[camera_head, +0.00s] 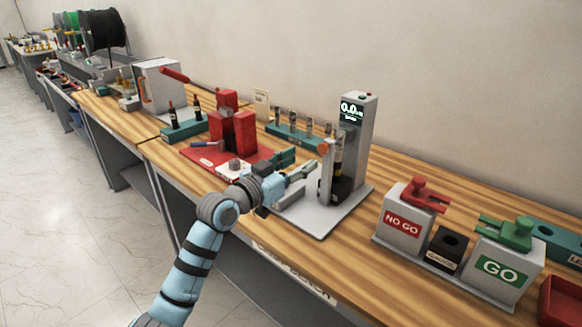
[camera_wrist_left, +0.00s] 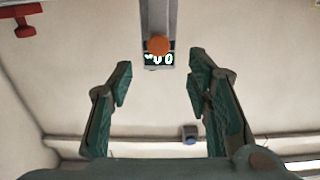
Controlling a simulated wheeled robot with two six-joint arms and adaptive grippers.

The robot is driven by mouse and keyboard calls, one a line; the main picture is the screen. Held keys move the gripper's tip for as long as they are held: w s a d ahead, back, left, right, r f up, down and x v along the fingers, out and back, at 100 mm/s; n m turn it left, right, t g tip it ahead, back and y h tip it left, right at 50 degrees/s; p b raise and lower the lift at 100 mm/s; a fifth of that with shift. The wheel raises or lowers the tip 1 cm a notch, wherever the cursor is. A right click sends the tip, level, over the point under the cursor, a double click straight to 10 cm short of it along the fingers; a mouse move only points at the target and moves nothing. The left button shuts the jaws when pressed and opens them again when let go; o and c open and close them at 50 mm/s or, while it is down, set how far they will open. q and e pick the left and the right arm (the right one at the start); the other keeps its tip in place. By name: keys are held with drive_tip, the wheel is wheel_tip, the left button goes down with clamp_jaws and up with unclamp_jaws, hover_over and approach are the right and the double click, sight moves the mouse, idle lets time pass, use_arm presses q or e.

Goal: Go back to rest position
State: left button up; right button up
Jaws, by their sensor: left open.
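My left arm comes in from the bottom of the head view, over the workbench's front edge. My left gripper (camera_head: 301,165) is open, just left of a grey test stand (camera_head: 357,135) with a lit display. In the left wrist view the gripper's green fingers (camera_wrist_left: 161,80) are spread wide with nothing between them. Beyond them the stand's post (camera_wrist_left: 158,18), its display and an orange round knob (camera_wrist_left: 159,45) show. The fingers look apart from the stand, though the exact gap is hard to tell. My right gripper is in neither view.
A red fixture (camera_head: 228,130) on a red base stands left of the gripper. Behind is a teal rack (camera_head: 298,136) of small parts. NO GO (camera_head: 402,226) and GO (camera_head: 498,270) blocks stand to the right. Open floor (camera_head: 70,225) lies in front of the bench.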

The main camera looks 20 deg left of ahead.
use_arm(q)
drive_tip(key=v, duration=0.3)
drive_tip(key=shift+s, duration=0.35)
